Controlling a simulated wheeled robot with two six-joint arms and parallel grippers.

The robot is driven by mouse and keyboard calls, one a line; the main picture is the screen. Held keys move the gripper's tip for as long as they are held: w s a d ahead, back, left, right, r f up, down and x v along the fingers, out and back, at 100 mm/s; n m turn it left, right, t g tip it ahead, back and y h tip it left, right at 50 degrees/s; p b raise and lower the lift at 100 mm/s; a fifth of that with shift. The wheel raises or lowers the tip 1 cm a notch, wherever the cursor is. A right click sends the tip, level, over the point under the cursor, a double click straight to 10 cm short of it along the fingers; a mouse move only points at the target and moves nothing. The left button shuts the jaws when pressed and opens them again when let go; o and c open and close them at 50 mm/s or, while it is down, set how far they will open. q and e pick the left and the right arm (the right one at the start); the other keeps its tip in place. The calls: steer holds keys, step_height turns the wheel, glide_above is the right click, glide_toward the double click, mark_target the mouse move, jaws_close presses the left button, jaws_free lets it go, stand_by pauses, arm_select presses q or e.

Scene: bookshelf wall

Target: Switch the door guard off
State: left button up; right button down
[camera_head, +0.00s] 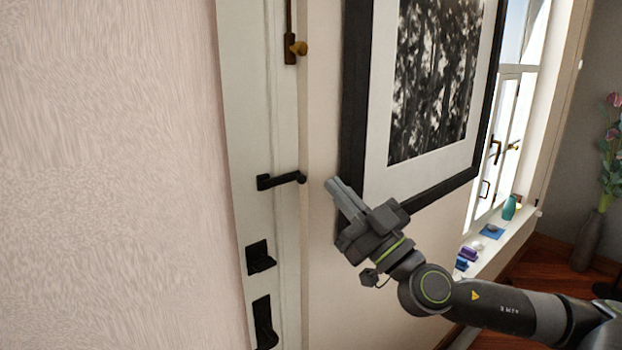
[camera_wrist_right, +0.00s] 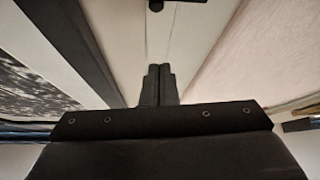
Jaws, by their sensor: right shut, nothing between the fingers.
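A narrow white door (camera_head: 255,120) stands left of centre in the head view. A brass bar with a round knob (camera_head: 296,46) hangs at its upper right edge. A black lever handle (camera_head: 280,181) sits lower, pointing right. Two black fittings, an upper one (camera_head: 260,257) and a lower one (camera_head: 265,322), are below it. I cannot tell for certain which fitting is the door guard. My right gripper (camera_head: 333,184) is shut and empty, just right of the lever's end and apart from it. Its closed fingers also show in the wrist view (camera_wrist_right: 157,72). My left gripper is not in view.
A black-framed picture (camera_head: 350,120) hangs on the wall close behind my right gripper. A window sill (camera_head: 500,248) with small objects and a vase of flowers (camera_head: 588,240) are farther right. Bare wall (camera_head: 110,170) fills the left.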

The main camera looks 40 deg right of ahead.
mark_target(311, 181)
steer(key=p+x, duration=0.4)
steer(key=x, duration=0.3)
steer(key=shift+r, duration=0.25)
steer(key=shift+w+p, duration=0.4)
steer(key=shift+w+d+f+b, duration=0.1)
steer(key=shift+w+f+b, duration=0.1)
steer(key=shift+f, duration=0.8)
steer(key=shift+w+d+f+b, duration=0.1)
steer(key=shift+w+f+b, duration=0.05)
steer(key=shift+f, duration=0.9)
steer(key=shift+f+m+h+b, duration=0.2)
steer(key=shift+m+h+b, duration=0.2)
steer(key=shift+m, duration=0.3)
